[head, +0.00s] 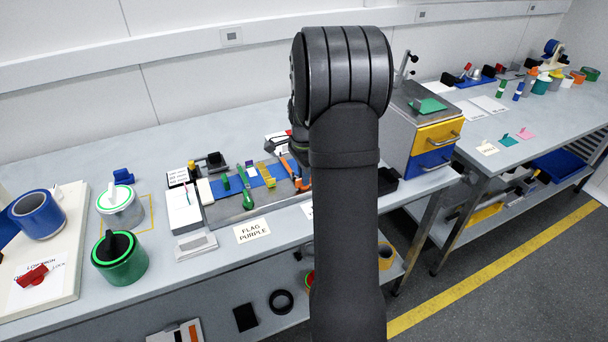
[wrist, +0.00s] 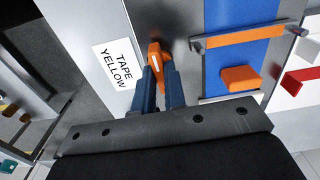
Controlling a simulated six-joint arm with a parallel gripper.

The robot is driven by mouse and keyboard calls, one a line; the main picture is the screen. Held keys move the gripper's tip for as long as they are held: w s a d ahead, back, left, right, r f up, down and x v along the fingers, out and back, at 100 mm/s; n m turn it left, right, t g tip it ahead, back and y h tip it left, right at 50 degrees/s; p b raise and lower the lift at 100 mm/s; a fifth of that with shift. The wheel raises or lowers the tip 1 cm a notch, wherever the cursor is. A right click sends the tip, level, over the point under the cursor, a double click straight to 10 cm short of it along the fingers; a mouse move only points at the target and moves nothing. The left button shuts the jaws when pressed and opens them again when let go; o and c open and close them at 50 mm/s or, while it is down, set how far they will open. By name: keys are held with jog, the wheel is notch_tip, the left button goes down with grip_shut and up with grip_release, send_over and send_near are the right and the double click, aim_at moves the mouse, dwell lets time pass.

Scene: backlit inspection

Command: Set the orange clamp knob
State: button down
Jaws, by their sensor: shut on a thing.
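In the wrist view, the orange clamp knob (wrist: 155,52) has a white line along it and sits at the edge of a grey plate. The two blue fingers of my gripper (wrist: 159,76) are closed on it, one on each side. In the head view, a small orange part (head: 303,185) shows at the left edge of my arm, which hides my gripper there.
Beside the knob are a blue panel (wrist: 235,15), an orange bar (wrist: 250,35) and an orange block (wrist: 240,78). A "TAPE YELLOW" card (wrist: 118,64) lies left of the knob. A drawer cabinet (head: 400,125) stands right of my arm.

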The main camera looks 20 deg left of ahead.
jog(key=n, duration=1.3)
jog(key=shift+r+n, duration=0.1)
jog(key=shift+n, duration=2.1)
jog(key=c, duration=1.5)
grip_release()
